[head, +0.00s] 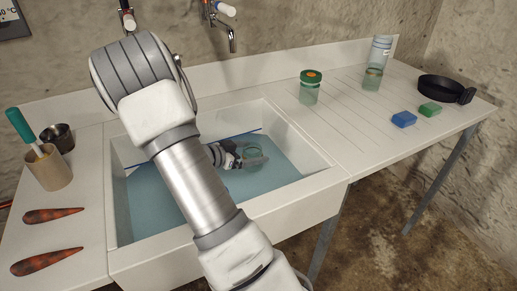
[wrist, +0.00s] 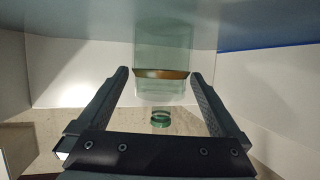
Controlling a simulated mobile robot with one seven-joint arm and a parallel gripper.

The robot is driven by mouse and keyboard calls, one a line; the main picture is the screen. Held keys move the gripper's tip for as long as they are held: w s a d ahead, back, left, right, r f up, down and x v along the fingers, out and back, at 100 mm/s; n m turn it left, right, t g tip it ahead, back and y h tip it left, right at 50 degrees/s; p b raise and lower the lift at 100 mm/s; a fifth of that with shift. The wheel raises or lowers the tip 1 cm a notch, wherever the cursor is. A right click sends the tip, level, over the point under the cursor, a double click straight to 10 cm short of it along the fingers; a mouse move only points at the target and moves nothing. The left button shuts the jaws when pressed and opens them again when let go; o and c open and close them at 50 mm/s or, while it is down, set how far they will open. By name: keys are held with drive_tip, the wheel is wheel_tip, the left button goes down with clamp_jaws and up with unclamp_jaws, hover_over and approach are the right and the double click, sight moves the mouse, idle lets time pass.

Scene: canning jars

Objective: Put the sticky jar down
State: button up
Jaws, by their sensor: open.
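A clear greenish glass jar (head: 252,152) stands in the sink, in the blue water. In the wrist view the jar (wrist: 162,88) is upright, with an orange-brown band across it. My gripper (head: 245,160) is low in the sink at the jar. In the wrist view my gripper (wrist: 159,75) is open, with one finger on each side of the jar and gaps showing. How far the jar lies between the fingers, and whether its base touches the sink floor, I cannot tell.
The sink (head: 327,187) has high white walls around my gripper. Taps hang behind.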

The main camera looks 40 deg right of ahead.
drive_tip(key=w+a+r+n+t+y+p, duration=0.1)
drive_tip(key=w+a+r+n+t+y, duration=0.2)
drive_tip(key=w+a+r, duration=0.4)
drive_tip(key=w+a+r+n+t+y+p, duration=0.1)
drive_tip(key=w+a+r+t+y, duration=0.35)
drive_tip(key=a, duration=0.45)
drive_tip(key=s+a+r+n+t+y, duration=0.2)
drive_tip(key=a+r+n+t+y, duration=0.25)
drive_tip(key=a+r, duration=0.4)
drive_tip(key=s+a+r+n+g+y, duration=0.2)
drive_tip(key=s+a+r+n+y, duration=0.2)
drive_tip(key=s+a+n, duration=0.65)
drive_tip(key=s+d+f+g+h, duration=0.2)
drive_tip(key=s+d+g, duration=0.1)
drive_tip(key=s, duration=1.3)
drive_tip(key=shift+d+f, duration=0.2)
drive_tip(key=shift+d, duration=0.4)
drive_tip(key=shift+r, duration=0.1)
